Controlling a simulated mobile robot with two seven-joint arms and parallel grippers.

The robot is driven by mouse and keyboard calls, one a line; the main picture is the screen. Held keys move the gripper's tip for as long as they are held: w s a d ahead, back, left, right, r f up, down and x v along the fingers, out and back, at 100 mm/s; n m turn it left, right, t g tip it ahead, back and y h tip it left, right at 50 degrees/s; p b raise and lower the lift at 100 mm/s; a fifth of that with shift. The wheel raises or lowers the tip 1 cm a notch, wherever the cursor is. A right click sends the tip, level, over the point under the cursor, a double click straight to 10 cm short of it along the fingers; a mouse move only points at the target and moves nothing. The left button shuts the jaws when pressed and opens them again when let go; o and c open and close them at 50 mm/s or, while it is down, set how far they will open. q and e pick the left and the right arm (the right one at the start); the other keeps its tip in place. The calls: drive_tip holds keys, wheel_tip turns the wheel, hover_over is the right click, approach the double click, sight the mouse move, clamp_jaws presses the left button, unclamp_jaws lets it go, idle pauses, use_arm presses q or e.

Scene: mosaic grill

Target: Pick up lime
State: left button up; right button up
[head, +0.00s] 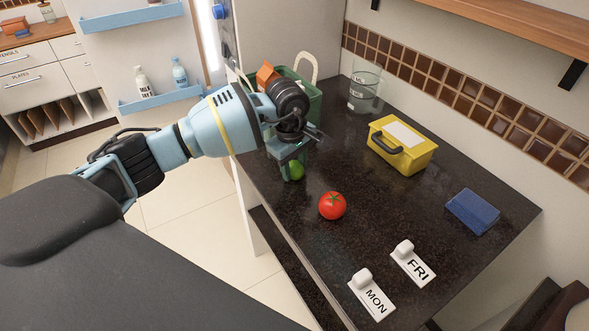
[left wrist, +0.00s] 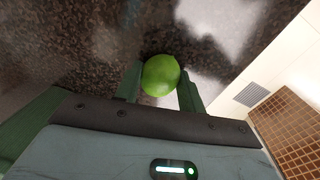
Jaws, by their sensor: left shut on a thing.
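The lime (head: 296,170) is small, round and green, at the left edge of the dark countertop in the head view. My left gripper (head: 293,165) comes down over it from above and partly hides it. In the left wrist view the lime (left wrist: 160,75) sits between the two fingertips of my left gripper (left wrist: 160,88), which is shut on it. Whether the lime touches the counter or is slightly lifted, I cannot tell. My right gripper is not in view.
A red tomato (head: 332,205) lies near the lime on the counter (head: 360,240). MON (head: 371,295) and FRI (head: 412,264) signs lie in front.

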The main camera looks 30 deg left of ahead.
sight(295, 163)
use_arm(q)
drive_tip(key=shift+r, duration=0.15)
drive_tip(key=shift+c, duration=0.2)
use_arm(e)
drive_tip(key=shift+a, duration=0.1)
